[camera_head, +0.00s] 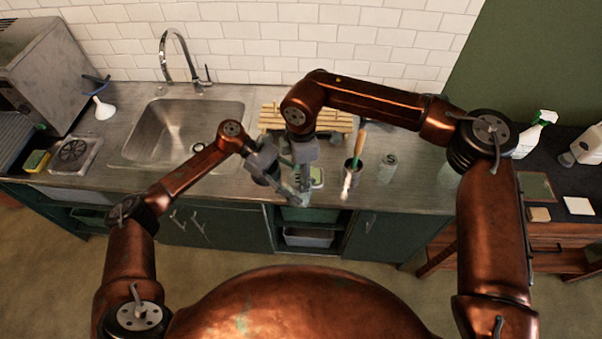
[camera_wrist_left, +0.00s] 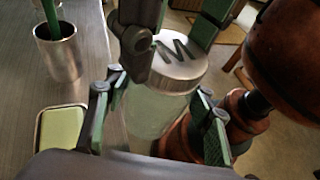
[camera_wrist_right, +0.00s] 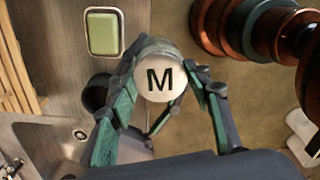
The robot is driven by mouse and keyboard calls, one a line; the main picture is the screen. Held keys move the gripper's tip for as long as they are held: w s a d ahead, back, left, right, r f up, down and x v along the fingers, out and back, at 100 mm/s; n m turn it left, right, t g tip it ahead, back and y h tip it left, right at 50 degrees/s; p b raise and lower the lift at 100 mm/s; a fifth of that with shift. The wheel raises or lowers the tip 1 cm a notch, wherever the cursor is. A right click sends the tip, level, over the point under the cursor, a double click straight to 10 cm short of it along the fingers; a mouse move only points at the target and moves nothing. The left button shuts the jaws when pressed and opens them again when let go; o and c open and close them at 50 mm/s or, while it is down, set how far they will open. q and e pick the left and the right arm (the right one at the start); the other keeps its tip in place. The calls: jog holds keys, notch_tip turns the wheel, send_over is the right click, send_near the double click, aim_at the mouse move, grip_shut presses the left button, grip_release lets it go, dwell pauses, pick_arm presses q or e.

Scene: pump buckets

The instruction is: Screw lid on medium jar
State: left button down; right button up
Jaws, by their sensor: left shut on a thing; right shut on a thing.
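The medium jar is a clear, greenish glass jar (camera_wrist_left: 155,118), seen in the left wrist view. My left gripper (camera_wrist_left: 152,112) is shut around its body, one finger on each side. A silver lid (camera_wrist_left: 178,66) marked with a black M sits on the jar's mouth; how tightly it is threaded cannot be told. My right gripper (camera_wrist_right: 160,76) is shut on the lid from above, with the M facing its camera in the right wrist view. In the head view my left gripper (camera_head: 298,190) and right gripper (camera_head: 302,172) meet at the counter's front edge, mostly hiding the jar.
A green sponge in a dish (camera_wrist_right: 103,32) lies close by on the counter. A metal cup (camera_head: 352,177) with a long-handled tool and a can (camera_head: 387,168) stand to the right. A wooden rack (camera_head: 270,118) is behind, the sink (camera_head: 180,132) at left.

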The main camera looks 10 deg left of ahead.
jog(key=o, duration=0.7)
jog(key=shift+o, duration=0.2)
jog(key=shift+r, duration=2.3)
jog(key=shift+c, duration=0.4)
